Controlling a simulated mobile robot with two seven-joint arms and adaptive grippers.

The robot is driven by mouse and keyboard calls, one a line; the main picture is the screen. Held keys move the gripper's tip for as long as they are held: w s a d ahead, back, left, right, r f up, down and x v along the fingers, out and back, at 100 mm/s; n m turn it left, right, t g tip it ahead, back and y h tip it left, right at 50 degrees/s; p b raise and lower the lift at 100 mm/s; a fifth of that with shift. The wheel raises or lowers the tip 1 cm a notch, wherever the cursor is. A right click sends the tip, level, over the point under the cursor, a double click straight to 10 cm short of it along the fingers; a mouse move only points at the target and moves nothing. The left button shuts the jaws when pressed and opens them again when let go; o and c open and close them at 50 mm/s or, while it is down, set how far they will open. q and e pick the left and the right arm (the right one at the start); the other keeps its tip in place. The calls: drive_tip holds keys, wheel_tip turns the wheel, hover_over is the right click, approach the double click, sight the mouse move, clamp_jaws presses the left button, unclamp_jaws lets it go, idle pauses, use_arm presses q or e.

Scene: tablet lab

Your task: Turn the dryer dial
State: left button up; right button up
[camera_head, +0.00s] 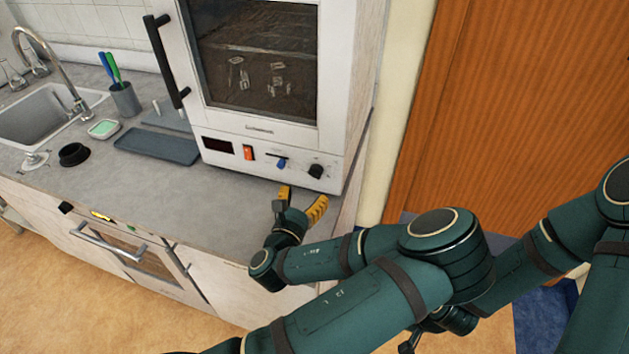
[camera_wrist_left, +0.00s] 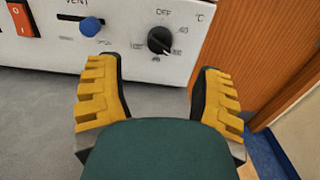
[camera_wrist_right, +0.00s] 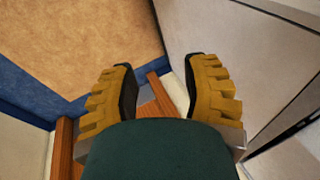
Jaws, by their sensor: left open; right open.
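The dryer (camera_head: 262,155) is a white cabinet with a dark window, standing on the grey counter. Its black round dial (camera_head: 316,171) is at the right end of the lower front panel. In the left wrist view the dial (camera_wrist_left: 160,40) has printed marks around it, with OFF above and °C at upper right. My left gripper (camera_head: 302,200) is open, just in front of and below the dial, with a gap between; in its wrist view the dial lies just beyond and between the yellow fingers. My right gripper (camera_wrist_right: 160,88) is open and empty, away from the dryer.
The panel also has a red switch (camera_head: 248,153), a blue vent slider (camera_head: 281,163) and a dark display (camera_head: 217,147). A grey tray (camera_head: 157,146), a pen cup (camera_head: 125,100) and a sink (camera_head: 38,118) are on the left. A wooden door (camera_head: 520,110) is to the right.

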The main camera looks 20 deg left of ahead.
sight(314, 177)
use_arm(q)
drive_tip(key=shift+w+f+b, duration=0.15)
drive_tip(key=shift+w+b, duration=0.45)
drive_tip(key=shift+b, duration=2.5)
drive_tip(key=shift+w+f+b, duration=0.15)
drive_tip(key=shift+w+b, duration=0.4)
drive_tip(key=shift+b, duration=2.5)
drive_tip(key=w, duration=0.4)
drive_tip(key=shift+r, duration=0.2)
drive_tip(key=shift+w+d, duration=0.1)
drive_tip(key=shift+w, duration=0.65)
clamp_jaws()
